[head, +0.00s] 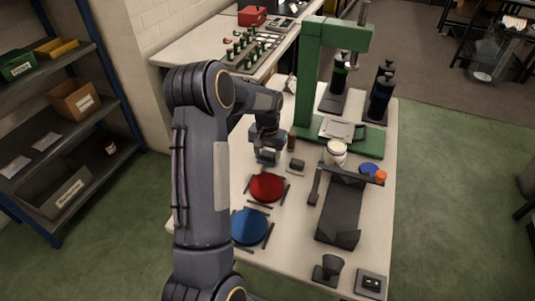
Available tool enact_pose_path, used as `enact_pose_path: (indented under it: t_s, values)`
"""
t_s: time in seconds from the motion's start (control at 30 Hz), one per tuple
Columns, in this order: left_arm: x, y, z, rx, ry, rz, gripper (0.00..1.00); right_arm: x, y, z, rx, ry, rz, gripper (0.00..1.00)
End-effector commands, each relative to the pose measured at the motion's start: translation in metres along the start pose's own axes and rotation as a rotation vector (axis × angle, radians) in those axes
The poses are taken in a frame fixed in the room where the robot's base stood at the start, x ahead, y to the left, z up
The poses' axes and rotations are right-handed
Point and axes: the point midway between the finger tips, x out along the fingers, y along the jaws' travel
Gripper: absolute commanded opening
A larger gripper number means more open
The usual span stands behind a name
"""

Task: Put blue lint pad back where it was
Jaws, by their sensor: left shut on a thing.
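My left gripper (267,148) is near the middle of the table, pointing down, beyond the red disc. It is shut on a small pale-blue thing, which looks like the blue lint pad (267,158); the fingers hide much of it. I cannot tell whether the pad touches the table. A small dark block (296,166) lies just right of the gripper. My right gripper is not in view.
The red disc (267,187) and blue disc (249,227) lie between dark bars on the white table (285,258). A green press (307,85) stands behind the gripper. A dark stand (339,214) with a white-topped cup (336,152) behind it is on the right.

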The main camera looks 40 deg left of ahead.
Motion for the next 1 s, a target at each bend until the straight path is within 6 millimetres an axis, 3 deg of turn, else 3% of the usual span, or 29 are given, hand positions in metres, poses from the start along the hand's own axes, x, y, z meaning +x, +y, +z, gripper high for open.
enact_pose_path:
  t_s: [0.07,0.1,0.27,0.67,1.0]
  values:
    - [0.004,0.000,0.000,0.000,0.000,0.000,0.29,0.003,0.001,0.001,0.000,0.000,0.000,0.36]
    - [0.003,0.000,0.000,0.000,0.000,0.000,0.56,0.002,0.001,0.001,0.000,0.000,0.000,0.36]
    - [0.003,0.000,0.000,0.000,0.000,0.000,0.75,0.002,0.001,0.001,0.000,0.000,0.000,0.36]
    - [-0.009,0.000,-0.001,0.000,0.004,0.000,0.75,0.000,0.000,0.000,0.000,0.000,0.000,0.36]
    - [-0.078,0.000,-0.001,0.000,0.006,-0.001,0.75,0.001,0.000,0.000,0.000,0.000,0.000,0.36]
